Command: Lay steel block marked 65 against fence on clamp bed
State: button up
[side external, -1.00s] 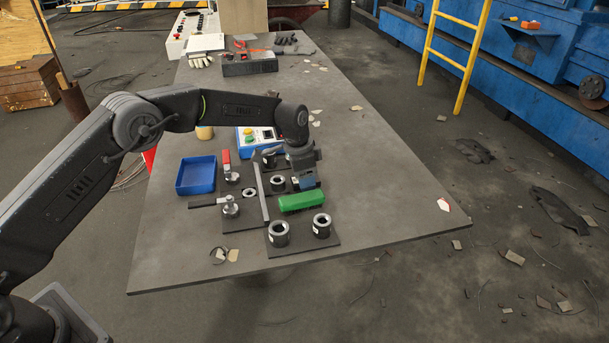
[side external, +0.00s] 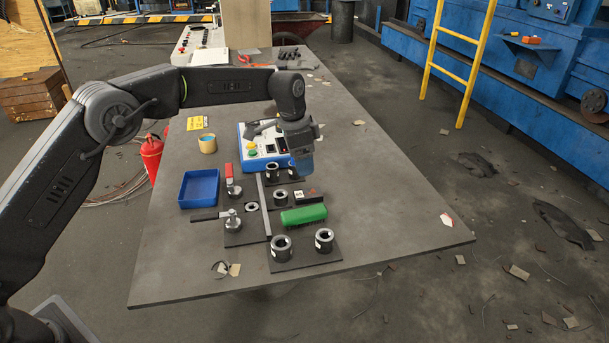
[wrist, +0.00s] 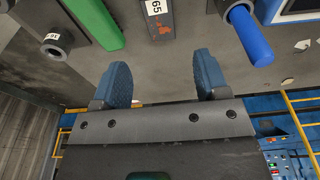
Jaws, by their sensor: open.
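The dark steel block with a white "65" label (wrist: 157,10) lies at the top edge of the wrist view, partly cut off. In the side view it (side external: 312,197) lies right of the fence, behind the green block (side external: 304,216) and apart from the fence. The fence is a long grey bar (side external: 265,207). The clamp bed (side external: 247,238) is a dark plate at its left with a red-handled clamp (side external: 230,175) and a black-handled clamp (side external: 232,220). My gripper (wrist: 162,80) is open and empty, its blue fingers apart. In the side view it (side external: 304,174) hangs above and behind the block.
Black ring-shaped holders (side external: 281,246) stand on dark plates around the block. A blue rod (wrist: 250,36) stands in one in the wrist view. A blue tray (side external: 199,187) sits left, a control box (side external: 262,148) behind.

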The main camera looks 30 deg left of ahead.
jog(key=shift+s+a+r, duration=0.15)
jog(key=shift+r, duration=1)
jog(key=s+a+r+n+t, duration=0.1)
jog(key=s+a+r+n, duration=0.1)
jog(key=s+r, duration=0.55)
jog(key=s+a+r+n+t, duration=0.1)
jog(key=s+a+r+n, duration=0.15)
jog(key=s+r, duration=0.45)
jog(key=s+a+n+t, duration=0.1)
jog(key=s+a, duration=0.1)
jog(key=s, duration=1)
jog(key=shift+n+y, duration=0.35)
jog(key=shift+y, duration=0.05)
jog(key=s+f+n, duration=0.1)
jog(key=s, duration=0.3)
jog(key=s+a+f+t, duration=0.1)
jog(key=s+f, duration=0.1)
jog(key=s, duration=0.1)
jog(key=s+f+n, duration=0.1)
jog(key=s, duration=0.3)
jog(key=shift+s+a+f+n, duration=0.3)
jog(key=shift+f, duration=0.05)
jog(key=shift+o, duration=0.4)
jog(key=shift+s+f, duration=0.3)
